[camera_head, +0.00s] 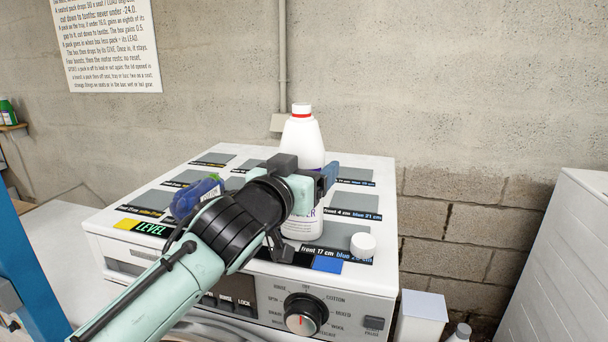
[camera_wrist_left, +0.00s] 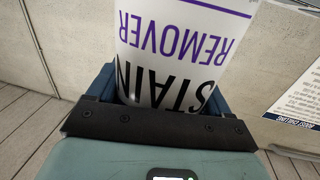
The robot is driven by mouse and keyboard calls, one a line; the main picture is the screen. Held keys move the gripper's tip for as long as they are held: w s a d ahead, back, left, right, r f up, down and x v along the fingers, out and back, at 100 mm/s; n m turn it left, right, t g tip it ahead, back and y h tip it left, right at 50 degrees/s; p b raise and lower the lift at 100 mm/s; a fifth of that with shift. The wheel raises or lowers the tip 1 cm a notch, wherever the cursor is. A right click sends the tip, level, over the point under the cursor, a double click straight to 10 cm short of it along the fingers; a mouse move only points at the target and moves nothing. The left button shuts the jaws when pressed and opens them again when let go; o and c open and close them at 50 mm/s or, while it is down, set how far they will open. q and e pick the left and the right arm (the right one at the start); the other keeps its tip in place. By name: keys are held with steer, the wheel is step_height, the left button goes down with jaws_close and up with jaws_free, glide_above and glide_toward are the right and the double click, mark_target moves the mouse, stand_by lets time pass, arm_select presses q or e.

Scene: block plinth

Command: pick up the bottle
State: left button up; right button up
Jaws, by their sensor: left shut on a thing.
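A white bottle (camera_head: 303,137) with a white cap and a red ring stands upright over the top of the white washing machine (camera_head: 115,238). My left gripper (camera_head: 318,183) is shut on the bottle around its middle, coming from the front. In the left wrist view the bottle's label (camera_wrist_left: 178,50) reads "STAIN REMOVER" upside down, and the bottle sits between the blue fingers. My wrist hides part of the bottle's lower body. I cannot tell whether its base touches the machine top. My right gripper is not in view.
A dark blue bottle-like container (camera_head: 196,196) is on the machine top left of my wrist. A small white cap (camera_head: 363,245) lies near the front right edge. Grey marked patches cover the top. A concrete wall (camera_head: 430,80) stands behind, and a white cabinet (camera_head: 565,260) is at right.

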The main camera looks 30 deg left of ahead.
mark_target(298, 110)
arm_select(q)
step_height(298, 110, up, 10)
steer(key=p, duration=0.4)
steer(key=shift+r, duration=0.15)
step_height(298, 110, up, 9)
steer(key=p, duration=0.5)
steer(key=s+a+f+n+g+y, duration=0.2)
steer(key=a+f+n+g+y, duration=0.3)
steer(key=a+f+n+y, duration=0.5)
steer(key=s+a+f+n+g+y+b, duration=0.1)
steer(key=s+a+n+g+y, duration=0.5)
steer(key=s+a+g, duration=0.5)
steer(key=n+g, duration=0.2)
steer(key=g, duration=0.1)
steer(key=shift+f+y, duration=0.15)
steer(key=shift+y, duration=0.25)
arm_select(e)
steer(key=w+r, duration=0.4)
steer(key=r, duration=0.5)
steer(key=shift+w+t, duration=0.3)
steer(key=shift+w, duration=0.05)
arm_select(q)
steer(key=shift+f, duration=0.1)
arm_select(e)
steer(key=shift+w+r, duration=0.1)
